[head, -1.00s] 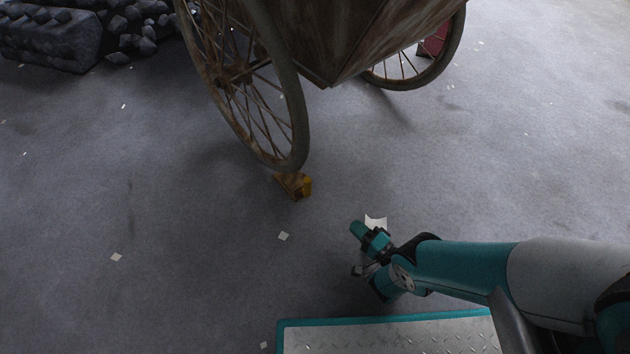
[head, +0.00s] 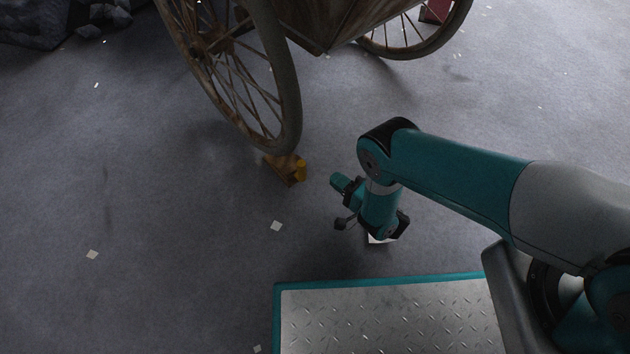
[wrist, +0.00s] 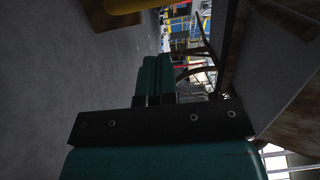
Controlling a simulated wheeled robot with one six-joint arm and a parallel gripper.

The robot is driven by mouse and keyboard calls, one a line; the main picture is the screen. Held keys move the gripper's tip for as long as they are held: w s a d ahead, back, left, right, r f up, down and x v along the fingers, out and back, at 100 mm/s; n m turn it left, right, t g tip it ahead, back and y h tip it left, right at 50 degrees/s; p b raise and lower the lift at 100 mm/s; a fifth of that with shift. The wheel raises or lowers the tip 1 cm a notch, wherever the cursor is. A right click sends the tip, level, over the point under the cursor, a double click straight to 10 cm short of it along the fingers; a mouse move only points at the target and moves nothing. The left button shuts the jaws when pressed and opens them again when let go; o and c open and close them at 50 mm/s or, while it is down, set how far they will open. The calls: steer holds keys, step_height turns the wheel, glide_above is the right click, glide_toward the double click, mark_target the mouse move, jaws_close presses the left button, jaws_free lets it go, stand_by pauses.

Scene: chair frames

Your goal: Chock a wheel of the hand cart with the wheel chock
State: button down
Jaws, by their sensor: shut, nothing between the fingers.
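The wooden wheel chock (head: 283,172) with its yellow handle (head: 301,170) lies on the floor right at the foot of the near left wheel (head: 290,105) of the hand cart (head: 330,25). It appears to meet the tyre, but I cannot tell whether they touch. My gripper (head: 336,180) is to the right of the chock, apart from it, shut and empty. In the wrist view my teal fingers (wrist: 158,65) are together. The brown chock (wrist: 100,15) and yellow handle (wrist: 130,5) are cut off at the top left there.
The cart's other wheel (head: 420,40) stands at the back right, with a red object (head: 436,10) behind it. Dark rocks (head: 90,20) lie at the top left. White scraps (head: 276,226) are scattered on the floor.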

mark_target(291, 169)
steer(key=shift+w+a+f+b, duration=0.8)
steer(key=shift+w+a, duration=0.1)
steer(key=shift+w, duration=0.2)
steer(key=a, duration=0.3)
steer(key=shift+a+r, duration=0.15)
steer(key=shift+r, duration=0.25)
steer(key=shift+a+r, duration=0.1)
steer(key=shift+a, duration=0.3)
steer(key=shift+a+b, duration=0.1)
steer(key=shift+b, duration=0.2)
